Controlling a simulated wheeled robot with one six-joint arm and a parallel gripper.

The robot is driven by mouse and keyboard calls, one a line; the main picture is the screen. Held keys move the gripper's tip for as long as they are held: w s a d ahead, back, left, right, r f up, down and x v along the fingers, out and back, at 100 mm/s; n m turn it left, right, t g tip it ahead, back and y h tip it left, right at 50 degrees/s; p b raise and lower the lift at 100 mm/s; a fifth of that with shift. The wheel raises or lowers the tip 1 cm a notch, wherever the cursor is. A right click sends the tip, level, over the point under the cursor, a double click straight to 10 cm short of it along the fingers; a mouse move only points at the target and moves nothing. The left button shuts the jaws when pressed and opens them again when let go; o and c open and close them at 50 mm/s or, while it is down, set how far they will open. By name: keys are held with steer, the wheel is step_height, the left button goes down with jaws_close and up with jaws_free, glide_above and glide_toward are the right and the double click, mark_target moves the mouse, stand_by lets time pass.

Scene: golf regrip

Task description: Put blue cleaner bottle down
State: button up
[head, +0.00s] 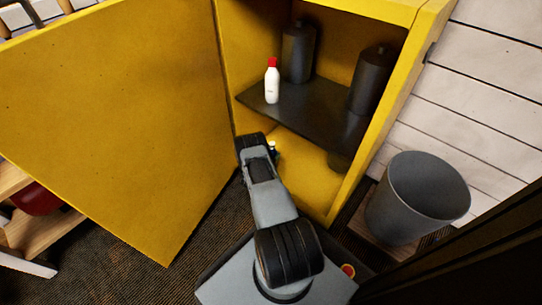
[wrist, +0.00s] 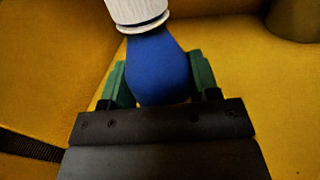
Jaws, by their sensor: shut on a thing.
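The blue cleaner bottle (wrist: 160,68) has a blue body and a white ribbed cap, and it fills the middle of the wrist view. My gripper (wrist: 161,80) is shut on it, with one green finger on each side of the blue body. In the head view a small pale and blue bit of the bottle (head: 272,146) shows beside the end of my arm, low in the yellow cabinet (head: 322,192). My arm hides the rest of it there. I cannot tell whether the bottle's base touches the cabinet floor.
A dark shelf (head: 322,127) above holds a white bottle with a red cap (head: 271,84) and two dark canisters (head: 298,52). The yellow door (head: 120,120) stands open at left. A grey bin (head: 416,197) stands at right. A dark round object (wrist: 293,18) is at the wrist view's upper right.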

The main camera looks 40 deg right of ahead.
steer(key=o, duration=0.9)
steer(key=shift+o, duration=0.2)
steer(key=shift+r, duration=0.1)
steer(key=p+v, duration=1.2)
steer(key=p, duration=0.2)
steer(key=shift+w+p, duration=0.1)
steer(key=shift+p, duration=0.2)
